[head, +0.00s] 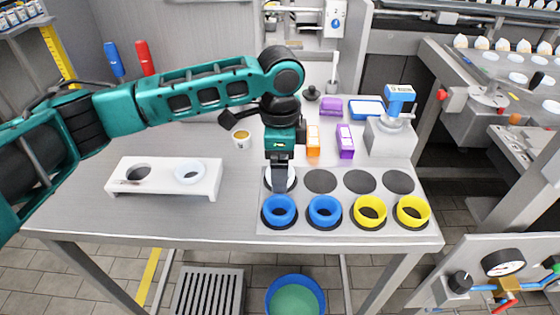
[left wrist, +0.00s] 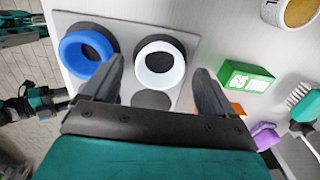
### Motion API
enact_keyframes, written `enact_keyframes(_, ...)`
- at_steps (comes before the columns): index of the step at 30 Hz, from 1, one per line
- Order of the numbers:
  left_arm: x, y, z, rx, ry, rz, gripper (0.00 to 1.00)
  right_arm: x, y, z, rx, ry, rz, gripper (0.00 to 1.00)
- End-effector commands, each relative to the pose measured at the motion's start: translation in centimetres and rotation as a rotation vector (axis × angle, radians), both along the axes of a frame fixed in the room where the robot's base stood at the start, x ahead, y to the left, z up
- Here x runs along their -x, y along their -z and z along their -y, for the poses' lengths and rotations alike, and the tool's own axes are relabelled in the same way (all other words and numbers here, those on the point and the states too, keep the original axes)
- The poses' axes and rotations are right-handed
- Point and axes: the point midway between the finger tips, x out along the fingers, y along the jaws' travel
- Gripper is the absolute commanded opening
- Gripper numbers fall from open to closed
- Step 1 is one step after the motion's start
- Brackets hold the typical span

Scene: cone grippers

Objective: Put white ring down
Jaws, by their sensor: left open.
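The left wrist view shows the white ring (left wrist: 137,62) over a dark round spot. My left gripper (head: 279,188) is directly above it, pointing down. Its fingers (left wrist: 160,72) are open, one to each side of the ring, with visible gaps in the wrist view.
Two blue rings (head: 279,222) and two yellow rings (head: 412,222) fill the plate's front row. Dark spots (head: 320,181) to the right are bare. Orange and purple boxes (head: 345,142), a cup (head: 241,138) and a scale-like device (head: 391,138) stand behind.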

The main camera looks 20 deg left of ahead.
Motion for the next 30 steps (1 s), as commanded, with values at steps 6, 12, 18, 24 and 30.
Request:
enact_keyframes(6, 0.0, -0.1, 0.0, 0.0, 0.001, 0.001, 0.87, 0.0, 0.2, 0.0, 0.0, 0.0, 0.0, 0.49)
enact_keyframes(12, 0.0, -2.8, 0.1, 0.002, 0.001, 0.004, 0.87, 0.0, -0.2, 0.0, 0.0, 0.0, -0.001, 0.49)
enact_keyframes(18, 0.0, -7.3, 0.1, 0.002, 0.002, 0.004, 0.87, 0.0, -0.8, 0.0, -0.001, 0.001, -0.001, 0.49)
enact_keyframes(24, 0.1, -10.7, 0.1, 0.002, 0.0, 0.002, 0.87, 0.0, -1.2, 0.0, -0.001, 0.001, 0.0, 0.49)
enact_keyframes(30, 0.1, -12.2, 0.1, 0.0, 0.0, 0.0, 0.87, 0.0, -1.3, 0.0, 0.0, 0.0, 0.0, 0.49)
